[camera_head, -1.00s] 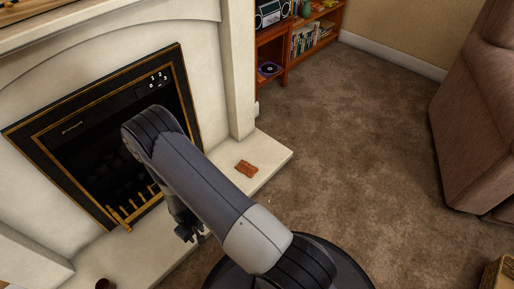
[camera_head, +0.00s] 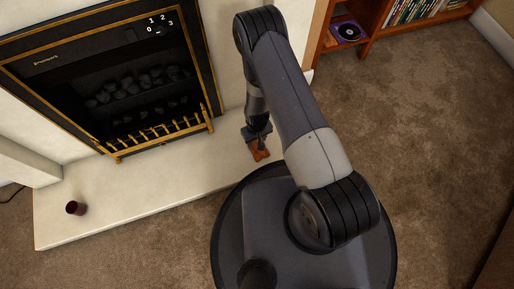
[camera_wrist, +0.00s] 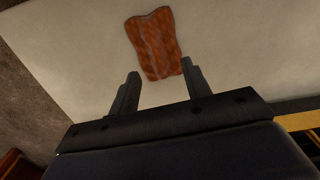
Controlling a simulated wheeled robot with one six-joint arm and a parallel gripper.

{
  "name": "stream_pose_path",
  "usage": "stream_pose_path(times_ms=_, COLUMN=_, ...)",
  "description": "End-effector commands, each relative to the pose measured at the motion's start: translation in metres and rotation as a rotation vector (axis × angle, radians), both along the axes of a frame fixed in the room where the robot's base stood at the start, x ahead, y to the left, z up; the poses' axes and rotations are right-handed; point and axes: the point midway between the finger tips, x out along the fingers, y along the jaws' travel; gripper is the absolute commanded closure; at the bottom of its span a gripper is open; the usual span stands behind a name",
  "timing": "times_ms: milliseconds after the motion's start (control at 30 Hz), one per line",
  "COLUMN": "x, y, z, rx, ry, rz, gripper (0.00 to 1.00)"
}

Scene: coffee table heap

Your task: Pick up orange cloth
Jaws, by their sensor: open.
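The orange cloth (camera_wrist: 156,43) lies on the pale hearth, a small crumpled rust-orange piece. I cannot tell how high the fingers are above the hearth.
The pale hearth (camera_head: 130,190) runs along the fireplace with its brass fender (camera_head: 160,132). A dark red cup (camera_head: 76,208) stands at its left end. A wooden shelf (camera_head: 385,22) with books and a disc is at the upper right. Brown carpet (camera_head: 440,110) lies open to the right.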

Motion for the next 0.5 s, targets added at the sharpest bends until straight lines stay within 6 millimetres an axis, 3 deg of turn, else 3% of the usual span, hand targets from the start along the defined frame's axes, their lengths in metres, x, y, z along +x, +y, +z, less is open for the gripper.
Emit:
stream_pose_path(times_ms=233, x=-0.004, y=-0.001, z=-0.04, rx=0.0, ry=0.0, rz=0.0, gripper=0.54)
stream_pose_path(times_ms=500, x=-0.003, y=-0.001, z=-0.041, rx=0.0, ry=-0.001, rz=0.0, gripper=0.54)
